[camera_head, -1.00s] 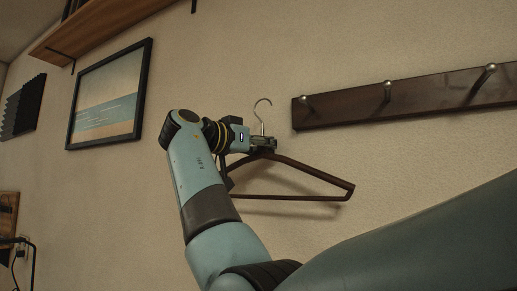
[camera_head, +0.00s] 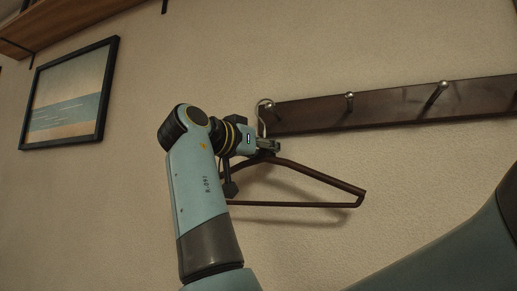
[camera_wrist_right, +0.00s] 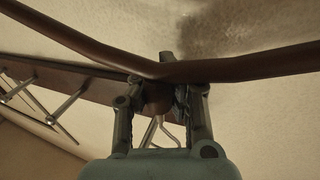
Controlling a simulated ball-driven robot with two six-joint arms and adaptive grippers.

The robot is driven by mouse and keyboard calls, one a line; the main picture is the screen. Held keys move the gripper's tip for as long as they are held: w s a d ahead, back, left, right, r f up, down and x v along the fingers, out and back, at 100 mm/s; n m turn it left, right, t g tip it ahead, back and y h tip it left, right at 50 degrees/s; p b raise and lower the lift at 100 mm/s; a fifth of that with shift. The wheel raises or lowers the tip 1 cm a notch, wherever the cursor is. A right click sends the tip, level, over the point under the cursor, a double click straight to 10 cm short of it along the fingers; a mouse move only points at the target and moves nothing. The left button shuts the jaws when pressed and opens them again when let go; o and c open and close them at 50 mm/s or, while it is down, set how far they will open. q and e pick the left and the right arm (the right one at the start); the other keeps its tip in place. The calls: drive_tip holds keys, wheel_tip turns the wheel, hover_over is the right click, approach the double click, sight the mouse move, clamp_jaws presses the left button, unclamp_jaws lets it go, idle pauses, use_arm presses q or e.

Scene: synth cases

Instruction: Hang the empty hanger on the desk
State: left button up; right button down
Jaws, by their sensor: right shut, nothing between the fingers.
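A dark brown hanger (camera_head: 320,178) with a metal hook (camera_head: 260,118) is off the ground in front of the wall, bar level, with nothing on it. The hook overlaps the left end of a dark wooden rail (camera_head: 395,106), close by the leftmost peg (camera_head: 270,105). I cannot tell whether it touches that peg. My left gripper is not in view.
The rail carries metal pegs, including a middle one (camera_head: 350,98) and a right one (camera_head: 439,90), all bare. A framed picture (camera_head: 68,95) and a wooden shelf (camera_head: 60,28) are on the wall at left. The wall below the rail is clear. No desk shows.

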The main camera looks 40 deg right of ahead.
drive_tip(key=shift+s+d, duration=0.4)
drive_tip(key=shift+s, duration=0.3)
drive_tip(key=shift+s+d+f, duration=0.1)
drive_tip(key=shift+s+f, duration=0.05)
drive_tip(key=shift+s, duration=0.1)
drive_tip(key=shift+w+f+b, duration=0.1)
drive_tip(key=shift+f+b, duration=0.65)
drive_tip(key=c, duration=2)
unclamp_jaws()
drive_tip(key=o, duration=0.6)
